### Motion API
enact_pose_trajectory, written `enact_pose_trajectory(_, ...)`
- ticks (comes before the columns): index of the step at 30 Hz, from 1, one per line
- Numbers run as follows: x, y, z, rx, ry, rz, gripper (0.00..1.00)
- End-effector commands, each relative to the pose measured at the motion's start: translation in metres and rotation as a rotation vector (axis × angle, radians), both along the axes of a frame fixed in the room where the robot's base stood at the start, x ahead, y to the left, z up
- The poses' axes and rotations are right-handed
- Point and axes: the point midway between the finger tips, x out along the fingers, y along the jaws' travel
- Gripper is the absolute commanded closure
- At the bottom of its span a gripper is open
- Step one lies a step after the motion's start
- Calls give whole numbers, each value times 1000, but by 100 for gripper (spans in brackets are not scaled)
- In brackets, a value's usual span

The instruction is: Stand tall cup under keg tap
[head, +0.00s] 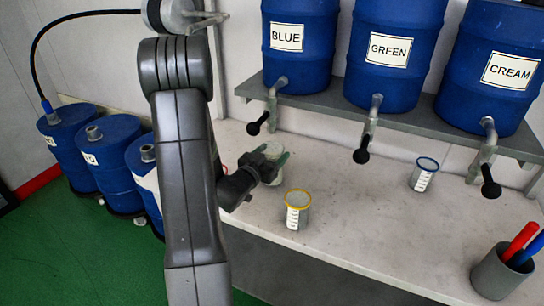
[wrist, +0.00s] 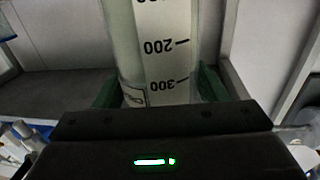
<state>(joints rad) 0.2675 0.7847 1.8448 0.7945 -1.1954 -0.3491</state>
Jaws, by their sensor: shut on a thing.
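My gripper (head: 274,163) is closed around a clear tall cup (head: 273,147) by the back of the counter, just below the BLUE keg's tap (head: 271,106). The arm and gripper hide part of the cup. In the wrist view the tall cup (wrist: 163,45) is upright between the green fingertips, with a white scale marked 200 and 300. Its rim is out of that view. I cannot tell whether its base touches the counter or how exactly it lines up with the spout. The BLUE keg (head: 298,60) stands on the shelf above.
A short yellow-rimmed cup (head: 298,212) stands right of my gripper, and a blue-rimmed cup (head: 423,177) farther right. The GREEN keg (head: 395,75) and CREAM keg (head: 490,95) have taps overhanging the counter (head: 370,230). A grey pen holder (head: 495,275) stands front right.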

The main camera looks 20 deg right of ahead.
Motion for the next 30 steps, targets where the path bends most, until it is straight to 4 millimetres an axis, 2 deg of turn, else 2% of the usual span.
enact_pose_trajectory(16, 0, 0, -11, -1, -4, 0, 89)
enact_pose_trajectory(17, 0, 0, -10, 0, -2, 0, 29)
enact_pose_trajectory(19, 0, 0, -10, 0, -2, 0, 15)
enact_pose_trajectory(20, 0, 0, -10, 0, -2, 0, 13)
enact_pose_trajectory(30, 0, 0, -7, 0, -2, 0, 13)
